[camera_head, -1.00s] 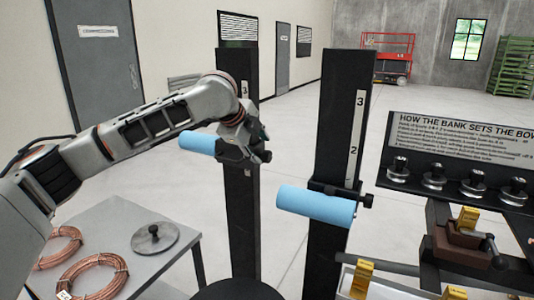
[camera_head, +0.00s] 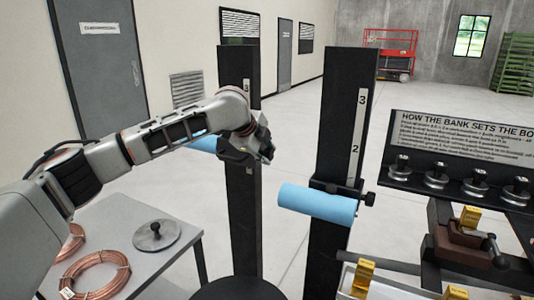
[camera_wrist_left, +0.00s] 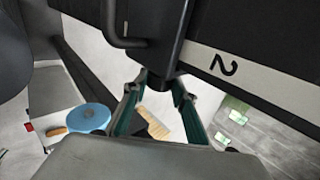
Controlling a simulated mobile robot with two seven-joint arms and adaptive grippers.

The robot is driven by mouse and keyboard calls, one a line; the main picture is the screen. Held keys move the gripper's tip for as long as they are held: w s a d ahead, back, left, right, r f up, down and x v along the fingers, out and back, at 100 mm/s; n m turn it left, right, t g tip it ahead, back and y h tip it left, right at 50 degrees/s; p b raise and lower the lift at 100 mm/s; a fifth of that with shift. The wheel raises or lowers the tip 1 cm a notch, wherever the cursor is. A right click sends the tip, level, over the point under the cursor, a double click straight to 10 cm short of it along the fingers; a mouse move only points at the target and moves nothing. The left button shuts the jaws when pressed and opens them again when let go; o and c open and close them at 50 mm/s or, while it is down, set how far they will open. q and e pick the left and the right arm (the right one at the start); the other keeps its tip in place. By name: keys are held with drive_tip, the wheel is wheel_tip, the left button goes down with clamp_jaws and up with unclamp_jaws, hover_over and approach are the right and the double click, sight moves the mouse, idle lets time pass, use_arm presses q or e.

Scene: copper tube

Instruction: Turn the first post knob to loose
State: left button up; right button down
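The left black post (camera_head: 243,215) stands at the picture's middle left, with a blue padded roller (camera_head: 203,143) on its bracket, partly hidden by my arm. My left gripper (camera_head: 266,152) is at the bracket's right side, where it hides the post knob in the head view. In the left wrist view, the two teal fingers (camera_wrist_left: 160,86) stand apart on either side of a dark round part (camera_wrist_left: 166,68) below the post. Contact is not clear. The right post (camera_head: 335,120) carries a second blue roller (camera_head: 317,203) and a small black knob (camera_head: 369,199). My right gripper is out of view.
A grey table (camera_head: 182,262) at lower left holds copper coils (camera_head: 97,275) and a round metal lid (camera_head: 156,236). A sign (camera_head: 460,135) and a bench with metal knobs and brass blocks stand at right. Floor shows between the posts.

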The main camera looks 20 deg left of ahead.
use_arm(q)
drive_tip(key=shift+f, duration=0.1)
drive_tip(key=t, duration=0.2)
drive_tip(key=shift+s+f+t, duration=0.2)
drive_tip(key=shift+f+t, duration=0.1)
drive_tip(key=shift+t, duration=0.1)
drive_tip(key=shift+s+f+t+h, duration=0.15)
drive_tip(key=shift+t+h, duration=0.45)
drive_tip(key=shift+t, duration=1.6)
drive_tip(key=o, duration=1.1)
drive_tip(key=v, duration=1.2)
